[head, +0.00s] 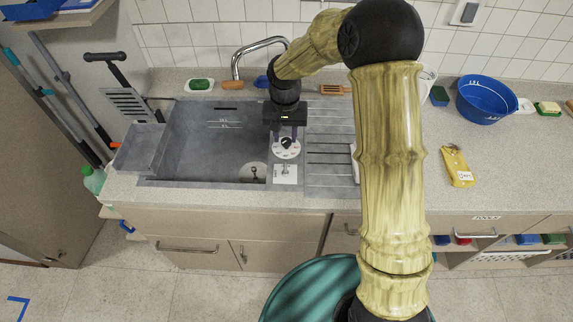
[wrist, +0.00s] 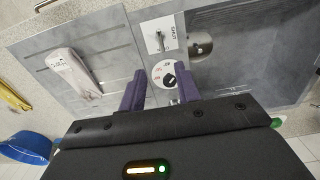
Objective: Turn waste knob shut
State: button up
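In the wrist view the black knob (wrist: 169,79) shows between my purple fingers, nearer the right one. My gripper (head: 286,134) points down over the dial, and it also shows in the wrist view (wrist: 160,76). Its fingers are apart, one on each side of the knob; I cannot tell whether they touch it.
The grey sink basin (head: 200,140) is left of the dial, with a drain at its near right. The ribbed drainboard (head: 330,170) is on the right, with a pale, labelled packet (wrist: 75,72). The curved tap (head: 236,64) stands behind. A blue bowl (head: 486,100) sits far right.

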aim_at(285, 168)
jog(key=f+p, duration=0.1)
jog(key=f, duration=0.6)
jog(key=f+p, duration=0.2)
jog(key=f, duration=0.5)
jog(key=shift+s+a+f, duration=0.1)
jog(key=shift+a+f, duration=0.05)
jog(key=shift+a, duration=0.05)
jog(key=shift+d+f+p, duration=0.15)
jog(key=shift+f+p, duration=0.15)
